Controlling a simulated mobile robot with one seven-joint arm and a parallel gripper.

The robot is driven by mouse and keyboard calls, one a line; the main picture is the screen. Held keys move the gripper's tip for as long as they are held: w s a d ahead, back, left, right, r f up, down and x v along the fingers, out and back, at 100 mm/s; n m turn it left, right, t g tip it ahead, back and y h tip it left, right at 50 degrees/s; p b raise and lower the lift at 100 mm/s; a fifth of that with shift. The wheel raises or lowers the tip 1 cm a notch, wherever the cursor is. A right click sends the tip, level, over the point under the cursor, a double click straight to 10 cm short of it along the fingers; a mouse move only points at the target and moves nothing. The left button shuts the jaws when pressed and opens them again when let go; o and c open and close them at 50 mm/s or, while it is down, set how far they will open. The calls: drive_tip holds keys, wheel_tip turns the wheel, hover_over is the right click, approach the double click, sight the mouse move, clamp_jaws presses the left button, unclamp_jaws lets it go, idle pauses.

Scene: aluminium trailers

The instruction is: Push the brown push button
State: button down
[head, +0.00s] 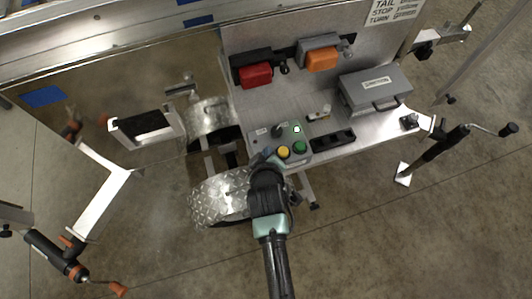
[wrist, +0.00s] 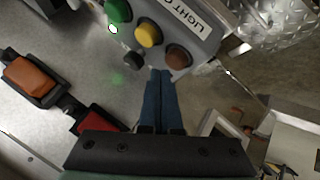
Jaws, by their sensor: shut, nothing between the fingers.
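The brown push button (wrist: 178,57) is a round cap on the grey control box (wrist: 205,42), right of centre in the wrist view. In the head view my arm's end hides it; the box (head: 262,138) shows there beyond my gripper (head: 268,168). In the wrist view my gripper (wrist: 160,73) is shut, its blue fingers together and empty. The fingertips appear just left of and below the brown button in the picture; I cannot tell whether they touch the box. The yellow button (wrist: 148,33), green button (wrist: 118,10) and black knob (wrist: 133,60) are on the same box.
A lit indicator (wrist: 112,28) glows beside the green button. On the metal deck are a red light (head: 256,76), an orange light (head: 322,59), a grey case (head: 375,87) and a black switch strip (head: 333,141). A diamond-plate fender (head: 218,197) lies left of my arm.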

drive_tip(key=shift+f, duration=0.4)
drive_tip(key=shift+f+b, duration=0.35)
idle(0.3)
drive_tip(key=shift+r, duration=0.1)
drive_tip(key=shift+r+p, duration=0.7)
drive_tip(key=shift+p, duration=0.15)
wheel_tip(320, 180, up, 6)
drive_tip(key=p, duration=0.5)
drive_tip(key=shift+p, duration=0.35)
